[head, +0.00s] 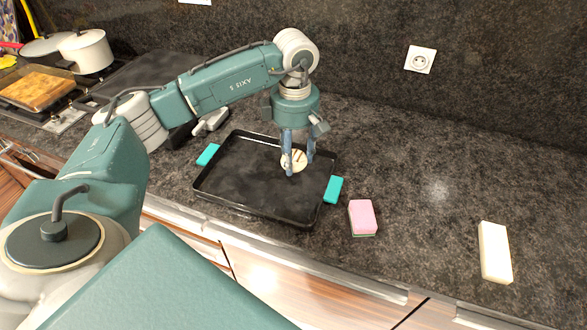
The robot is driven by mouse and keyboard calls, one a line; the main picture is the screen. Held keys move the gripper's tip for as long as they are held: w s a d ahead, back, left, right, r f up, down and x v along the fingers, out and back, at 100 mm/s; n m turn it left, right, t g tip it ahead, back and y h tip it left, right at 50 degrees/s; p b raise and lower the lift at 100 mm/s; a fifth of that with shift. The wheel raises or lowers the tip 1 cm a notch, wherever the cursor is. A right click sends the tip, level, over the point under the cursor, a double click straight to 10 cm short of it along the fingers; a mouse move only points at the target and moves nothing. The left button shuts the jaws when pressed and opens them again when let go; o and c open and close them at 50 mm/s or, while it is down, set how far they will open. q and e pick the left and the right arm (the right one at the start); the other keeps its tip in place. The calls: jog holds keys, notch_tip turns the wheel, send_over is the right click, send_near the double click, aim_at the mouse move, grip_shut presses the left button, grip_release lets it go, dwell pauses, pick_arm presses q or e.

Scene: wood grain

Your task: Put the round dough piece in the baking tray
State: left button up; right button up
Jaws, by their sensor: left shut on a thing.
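The round dough piece (298,161) is pale and lies between the fingers of my left gripper (299,165). My left gripper points down and is shut on it, over the right back part of the baking tray. The baking tray (240,184) is black and rectangular with a low rim and teal handles at its left and right ends. I cannot tell whether the dough touches the tray floor. The fingers hide part of the dough. My right gripper is not in view.
A pink sponge (362,217) lies right of the tray, and a white block (494,252) lies farther right. Pots (86,51) and a wooden board (37,90) are on the stove at the far left. The counter (440,170) between and behind the sponge and block is clear.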

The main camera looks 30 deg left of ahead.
aim_at(295, 184)
pick_arm(q)
notch_tip(295, 184, down, 3)
jog(key=shift+d, duration=0.1)
notch_tip(295, 184, down, 4)
jog(key=shift+p, duration=0.8)
jog(key=shift+f, duration=0.2)
jog(key=o, duration=1.2)
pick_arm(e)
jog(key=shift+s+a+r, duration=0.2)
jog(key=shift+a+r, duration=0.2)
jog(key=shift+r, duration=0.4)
